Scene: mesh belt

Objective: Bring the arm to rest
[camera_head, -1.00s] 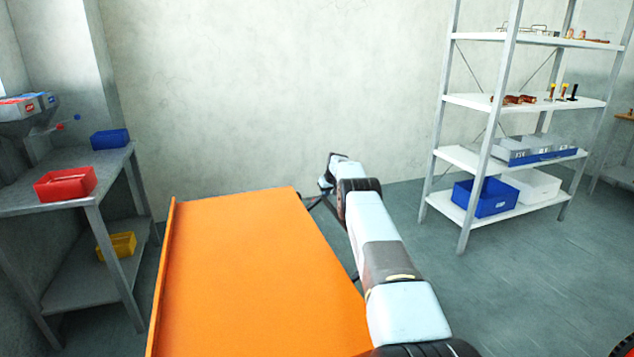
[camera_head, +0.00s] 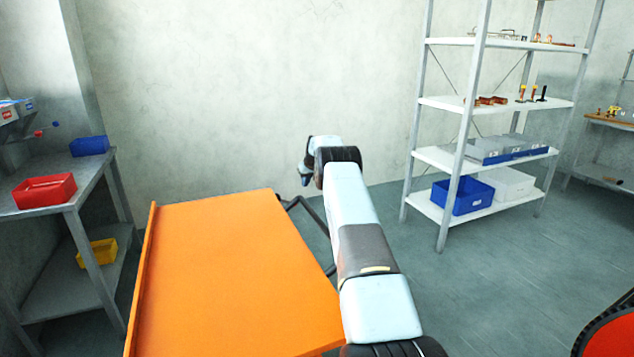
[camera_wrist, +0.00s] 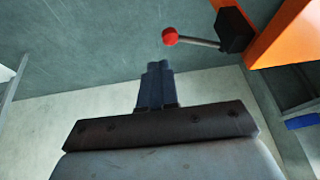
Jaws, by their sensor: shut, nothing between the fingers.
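My gripper (camera_wrist: 157,68) shows in the wrist view with its two dark fingers together and nothing between them. It points toward the grey floor and pale wall. In the head view my white and grey arm reaches forward along the right side of the orange surface (camera_head: 225,270). The arm's far end is above and beyond that surface's far right corner, and the fingers cannot be made out there. In the wrist view a lever with a red ball knob (camera_wrist: 170,36) sticks out from a black block on an orange part, apart from the fingers.
A grey bench (camera_head: 95,190) at left holds a red bin (camera_head: 45,191) and a blue bin (camera_head: 89,146), with a yellow bin (camera_head: 97,253) below. A white shelf rack (camera_head: 490,105) with bins and small parts stands at right. Floor between is clear. A red-orange round object (camera_head: 612,335) shows lower right.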

